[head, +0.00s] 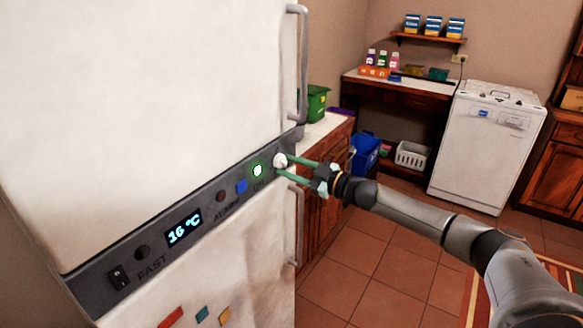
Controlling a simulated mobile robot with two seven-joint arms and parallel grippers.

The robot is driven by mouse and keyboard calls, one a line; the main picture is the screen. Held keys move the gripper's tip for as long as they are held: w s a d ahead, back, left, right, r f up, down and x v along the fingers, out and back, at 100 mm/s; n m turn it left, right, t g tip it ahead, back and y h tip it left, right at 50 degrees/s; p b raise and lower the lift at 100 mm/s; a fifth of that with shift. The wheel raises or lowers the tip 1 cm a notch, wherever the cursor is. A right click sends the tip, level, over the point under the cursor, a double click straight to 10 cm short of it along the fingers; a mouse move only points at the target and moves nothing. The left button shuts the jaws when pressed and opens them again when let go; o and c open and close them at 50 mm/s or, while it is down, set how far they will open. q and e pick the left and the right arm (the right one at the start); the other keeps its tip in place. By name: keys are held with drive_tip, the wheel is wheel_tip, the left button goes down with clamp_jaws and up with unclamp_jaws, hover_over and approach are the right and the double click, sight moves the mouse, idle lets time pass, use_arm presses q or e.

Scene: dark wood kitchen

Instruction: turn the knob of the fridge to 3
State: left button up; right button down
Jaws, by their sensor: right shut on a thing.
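The white fridge (170,100) fills the left of the head view. A dark control panel (150,270) runs across its front, with a display (184,229) reading 16 °C, a lit green-white button and a blue button. The white knob (280,160) is at the panel's right end. My right gripper (286,168) reaches in from the right, with its green fingers shut on the knob. The fingertips cover part of the knob, and I cannot read its setting. My left gripper is not in view.
Fridge door handles (298,65) stand out above and below the knob. A wooden counter (325,135) with a green bin (316,103) is just behind. A white appliance (487,145) stands at the back right. The tiled floor between is clear.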

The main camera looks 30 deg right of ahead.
drive_tip(key=shift+c, duration=2.2)
unclamp_jaws()
drive_tip(key=b+v, duration=0.1)
drive_tip(key=v, duration=1.1)
drive_tip(key=shift+s+b, duration=0.2)
drive_tip(key=shift+b, duration=0.1)
drive_tip(key=shift+d, duration=0.15)
